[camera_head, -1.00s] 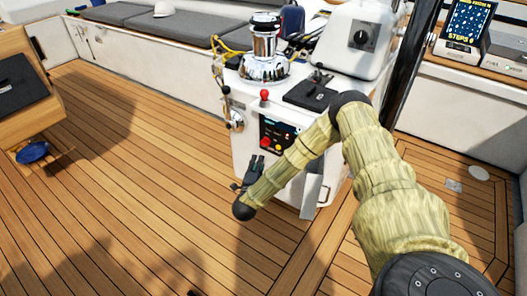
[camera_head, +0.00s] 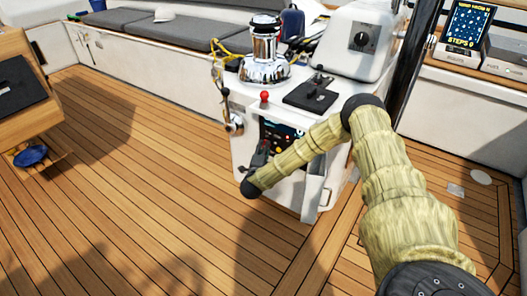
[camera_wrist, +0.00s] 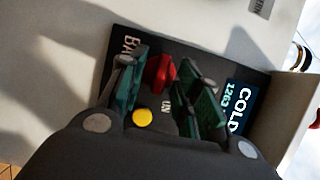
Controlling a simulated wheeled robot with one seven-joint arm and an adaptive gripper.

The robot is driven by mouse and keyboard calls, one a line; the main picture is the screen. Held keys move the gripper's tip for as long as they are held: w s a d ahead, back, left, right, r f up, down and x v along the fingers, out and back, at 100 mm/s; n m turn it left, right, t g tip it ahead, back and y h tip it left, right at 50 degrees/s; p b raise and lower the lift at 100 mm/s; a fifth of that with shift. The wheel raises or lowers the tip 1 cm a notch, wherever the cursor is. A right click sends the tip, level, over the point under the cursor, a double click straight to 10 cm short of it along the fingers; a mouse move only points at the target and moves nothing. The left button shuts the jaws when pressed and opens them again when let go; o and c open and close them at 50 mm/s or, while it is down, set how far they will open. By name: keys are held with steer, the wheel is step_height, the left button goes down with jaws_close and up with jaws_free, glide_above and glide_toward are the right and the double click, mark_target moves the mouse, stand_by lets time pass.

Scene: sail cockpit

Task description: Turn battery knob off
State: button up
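The red knob (camera_wrist: 160,73) sits on a black panel (camera_wrist: 122,38) with partly hidden lettering starting "BA" in the wrist view. My gripper (camera_wrist: 166,70) has its two fingers apart, one on each side of the knob. I cannot tell whether either finger touches it. In the head view my gripper (camera_head: 262,152) is at the left part of the dark control panel (camera_head: 284,132) on the white console's front and covers part of it, so the knob cannot be made out there.
A yellow button (camera_wrist: 142,117) and a lit display (camera_wrist: 238,105) are close to the fingers. A red-topped lever (camera_head: 264,97) and a chrome winch (camera_head: 265,55) stand above on the white console (camera_head: 243,178). Wooden deck (camera_head: 140,170) is open to the left.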

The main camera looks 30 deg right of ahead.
jaws_close()
steer(key=shift+r+n+p, duration=0.1)
steer(key=shift+n+p, duration=0.2)
steer(key=shift+p, duration=0.05)
steer(key=n+g+p, duration=0.2)
steer(key=n, duration=0.2)
steer(key=n+g+p, duration=0.3)
steer(key=n, duration=0.1)
steer(key=n+g+p, duration=0.2)
steer(key=n, duration=0.2)
steer(key=shift+w+a+r+n+g+p, duration=0.15)
steer(key=shift+w+a+n+g+p, duration=0.15)
steer(key=shift+a+n+p, duration=0.1)
stand_by(0.5)
stand_by(0.3)
